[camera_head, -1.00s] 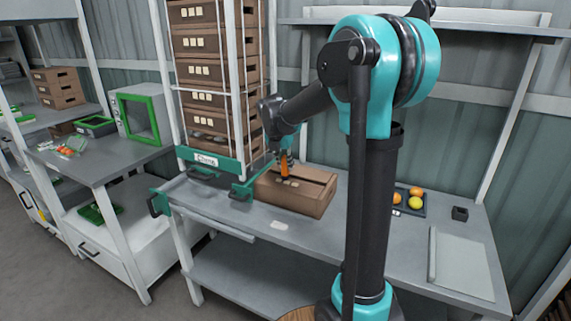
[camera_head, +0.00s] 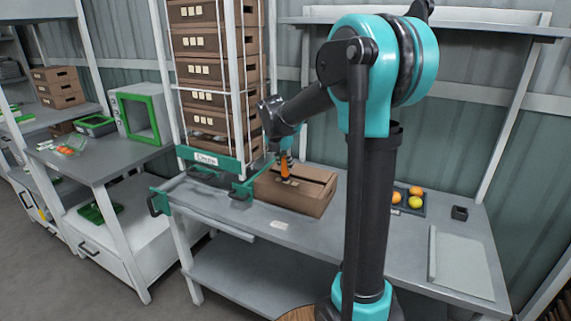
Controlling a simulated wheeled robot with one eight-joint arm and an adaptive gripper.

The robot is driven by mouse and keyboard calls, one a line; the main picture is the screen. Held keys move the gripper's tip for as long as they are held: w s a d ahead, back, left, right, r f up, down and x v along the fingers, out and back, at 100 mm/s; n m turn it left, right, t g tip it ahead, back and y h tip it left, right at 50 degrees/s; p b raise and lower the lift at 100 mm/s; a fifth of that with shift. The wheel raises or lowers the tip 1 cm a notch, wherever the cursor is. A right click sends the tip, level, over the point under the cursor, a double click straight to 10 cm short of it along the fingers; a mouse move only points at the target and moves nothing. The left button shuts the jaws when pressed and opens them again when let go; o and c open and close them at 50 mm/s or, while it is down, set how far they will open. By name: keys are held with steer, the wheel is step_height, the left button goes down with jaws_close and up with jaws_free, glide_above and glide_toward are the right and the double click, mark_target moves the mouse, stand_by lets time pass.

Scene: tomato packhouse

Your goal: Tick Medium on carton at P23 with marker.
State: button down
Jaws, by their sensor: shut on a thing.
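A brown carton (camera_head: 312,201) sits on the grey bench, in front of and to the right of the tall carton stack. My gripper (camera_head: 284,160) is above the carton's left part, shut on an orange marker (camera_head: 285,170). The marker points down, with its tip at or just above small pale label squares on the carton; I cannot tell whether it touches. The squares are partly hidden and too small to read, so no tick or size word is legible. No P23 sign can be made out.
A rack of stacked cartons (camera_head: 215,72) with a green base stands close behind and left of my gripper. A dark tray (camera_head: 425,207) with several tomatoes, a small black holder (camera_head: 459,213) and a pale board (camera_head: 460,262) lie to the right on the bench (camera_head: 345,236).

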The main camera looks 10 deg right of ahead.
steer(key=shift+f, duration=0.3)
stand_by(0.5)
steer(key=shift+w+d, duration=0.1)
steer(key=shift+d, duration=0.45)
steer(key=shift+a, duration=0.2)
stand_by(0.5)
steer(key=shift+r, duration=0.1)
steer(key=shift+r, duration=2.9)
